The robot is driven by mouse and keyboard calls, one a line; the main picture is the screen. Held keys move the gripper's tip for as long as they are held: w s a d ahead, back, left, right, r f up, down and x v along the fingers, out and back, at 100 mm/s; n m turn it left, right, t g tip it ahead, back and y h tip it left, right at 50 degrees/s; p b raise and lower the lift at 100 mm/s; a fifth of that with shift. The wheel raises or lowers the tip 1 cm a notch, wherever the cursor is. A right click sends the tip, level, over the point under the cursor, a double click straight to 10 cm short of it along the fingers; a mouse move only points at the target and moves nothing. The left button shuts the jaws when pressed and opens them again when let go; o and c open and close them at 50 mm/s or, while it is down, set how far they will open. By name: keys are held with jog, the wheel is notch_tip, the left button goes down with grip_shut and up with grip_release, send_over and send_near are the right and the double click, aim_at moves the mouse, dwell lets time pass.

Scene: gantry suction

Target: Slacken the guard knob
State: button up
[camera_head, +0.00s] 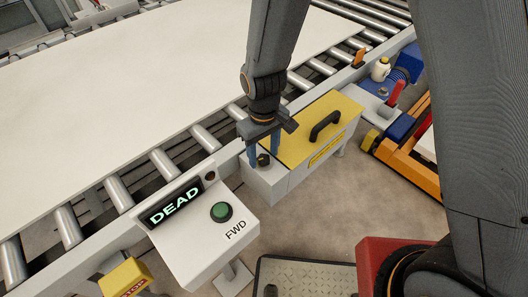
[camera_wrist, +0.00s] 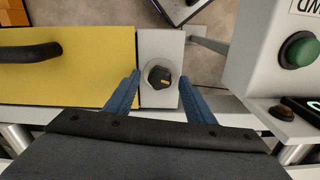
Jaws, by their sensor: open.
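The guard knob (camera_head: 263,160) is a small black round knob on the white end block (camera_head: 262,183) beside the yellow guard cover (camera_head: 312,128). In the wrist view the knob (camera_wrist: 159,80) shows a yellow pointer mark on its face. My gripper (camera_head: 263,153) is open over the block, pointing down. In the wrist view its two blue fingers (camera_wrist: 159,77) stand on either side of the knob, with a gap on each side. I cannot tell how far down the fingertips reach along the knob.
A black handle (camera_head: 325,125) rises from the yellow cover. A control box with a green button (camera_head: 221,212) and a lit "DEAD" display (camera_head: 175,205) stands left of the block. A roller conveyor (camera_head: 205,138) carries a large pale sheet (camera_head: 130,85). An orange-framed cart (camera_head: 408,165) stands right.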

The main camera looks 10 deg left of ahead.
jog(key=shift+f, duration=0.2)
jog(key=c, duration=1.1)
jog(key=shift+o, duration=0.2)
jog(key=shift+n, duration=0.3)
jog(key=shift+r+n, duration=0.1)
jog(key=shift+n, duration=2.8)
jog(key=shift+a, duration=0.1)
jog(key=o, duration=1.1)
jog(key=shift+c, duration=0.2)
